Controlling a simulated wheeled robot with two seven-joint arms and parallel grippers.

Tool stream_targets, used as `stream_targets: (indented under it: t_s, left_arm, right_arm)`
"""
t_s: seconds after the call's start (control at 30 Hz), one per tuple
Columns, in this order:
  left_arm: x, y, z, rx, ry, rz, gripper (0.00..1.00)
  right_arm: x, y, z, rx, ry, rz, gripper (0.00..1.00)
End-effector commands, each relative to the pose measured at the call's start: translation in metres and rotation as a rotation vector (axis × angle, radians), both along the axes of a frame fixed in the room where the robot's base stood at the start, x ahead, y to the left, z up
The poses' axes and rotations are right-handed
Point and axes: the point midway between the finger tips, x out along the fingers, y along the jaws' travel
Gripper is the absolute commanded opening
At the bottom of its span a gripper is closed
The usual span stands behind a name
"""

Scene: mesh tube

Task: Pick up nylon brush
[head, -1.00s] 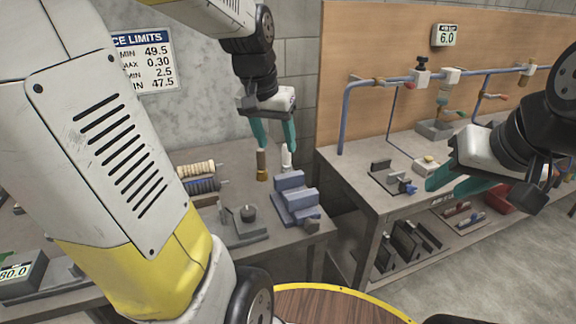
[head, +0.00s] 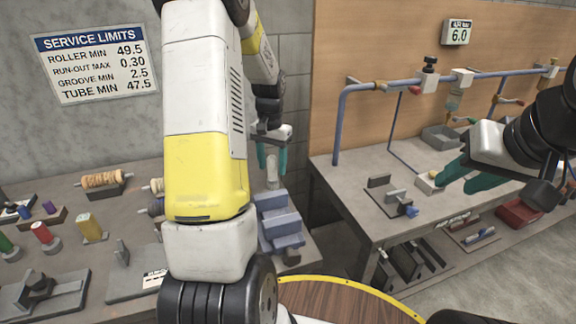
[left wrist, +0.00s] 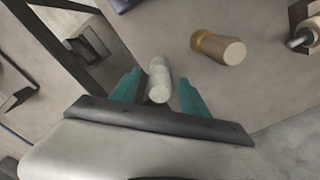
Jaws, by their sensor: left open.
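A pale white cylindrical handle, which looks like the nylon brush (head: 272,172), stands at the right end of the left bench. In the left wrist view the nylon brush (left wrist: 159,82) is between my open left fingers, with gaps on both sides. My left gripper (head: 272,160) points down around its upper part; it also shows in the left wrist view (left wrist: 157,88). A brown-handled brush with a brass collar (left wrist: 218,47) is beside it, outside the fingers. My right gripper (head: 452,182) is open and empty in front of the right bench.
A blue-grey block rack (head: 281,222) is close in front of the brush. Rollers (head: 101,179), coloured cylinders (head: 41,232) and fixtures fill the left bench. The right bench (head: 350,210) carries piping and small parts. My left arm hides the middle of the left bench.

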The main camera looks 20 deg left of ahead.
Motion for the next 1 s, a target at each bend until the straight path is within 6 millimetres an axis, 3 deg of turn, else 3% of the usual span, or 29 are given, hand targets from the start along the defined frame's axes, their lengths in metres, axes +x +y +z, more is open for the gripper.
stream_targets:
  t_s: [0.2,0.47,0.73,1.0]
  left_arm:
    - [0.001,-0.001,-0.028,-0.001,0.002,-0.001,0.54]
    - [0.001,-0.001,-0.030,0.000,0.000,-0.001,0.54]
    - [0.001,-0.001,-0.030,0.000,0.000,0.000,0.03]
    - [0.002,-0.001,-0.030,0.000,-0.001,0.000,0.00]
  right_arm:
    - [0.000,0.000,0.000,0.000,0.000,0.000,0.36]
    - [0.000,0.000,0.000,0.000,0.000,0.000,0.36]
    - [0.000,0.000,0.000,0.000,0.000,0.000,0.36]
    - [0.000,0.000,0.000,0.000,0.000,0.000,0.36]
